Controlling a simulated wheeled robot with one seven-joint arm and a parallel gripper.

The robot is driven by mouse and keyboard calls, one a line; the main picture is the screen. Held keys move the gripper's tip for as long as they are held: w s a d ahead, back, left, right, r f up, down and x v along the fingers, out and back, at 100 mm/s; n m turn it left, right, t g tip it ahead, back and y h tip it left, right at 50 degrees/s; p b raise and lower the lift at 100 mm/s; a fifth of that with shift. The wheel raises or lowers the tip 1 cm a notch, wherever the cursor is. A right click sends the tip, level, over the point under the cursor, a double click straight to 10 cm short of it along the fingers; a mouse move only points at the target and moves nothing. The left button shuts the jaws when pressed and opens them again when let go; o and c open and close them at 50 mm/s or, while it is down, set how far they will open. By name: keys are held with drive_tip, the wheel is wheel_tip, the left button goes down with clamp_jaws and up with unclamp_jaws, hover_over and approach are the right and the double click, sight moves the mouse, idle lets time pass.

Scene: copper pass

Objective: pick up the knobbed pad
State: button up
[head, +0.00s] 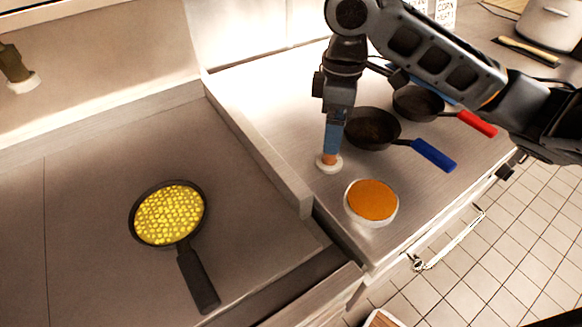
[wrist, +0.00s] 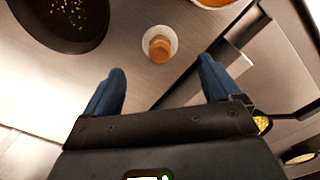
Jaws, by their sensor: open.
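The knobbed pad is a small white round disc with a brown knob on top (head: 328,167). It sits on the steel counter, left of the pans and just behind a bowl. It also shows in the wrist view at the top middle (wrist: 160,44), ahead of the gap between my fingers. My gripper (head: 331,150) is pointing down just over the pad in the head view, with part of the knob hidden. In the wrist view the two blue fingers of my gripper (wrist: 162,68) are wide apart with nothing between them.
A white bowl of orange food (head: 371,202) stands close in front of the pad. A dark pan with a blue handle (head: 432,155) and one with a red handle (head: 477,123) lie to the right. A raised ledge (head: 258,150) runs along the left. A pan of yellow pieces (head: 168,214) sits beyond it.

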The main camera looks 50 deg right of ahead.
sight(330, 157)
drive_tip(key=shift+a+f, duration=0.15)
drive_tip(key=shift+f, duration=1.1)
drive_tip(key=shift+f+p, duration=0.45)
drive_tip(key=shift+f, duration=2.2)
drive_tip(key=shift+c, duration=0.5)
drive_tip(key=shift+d, duration=0.2)
drive_tip(key=c, duration=1.1)
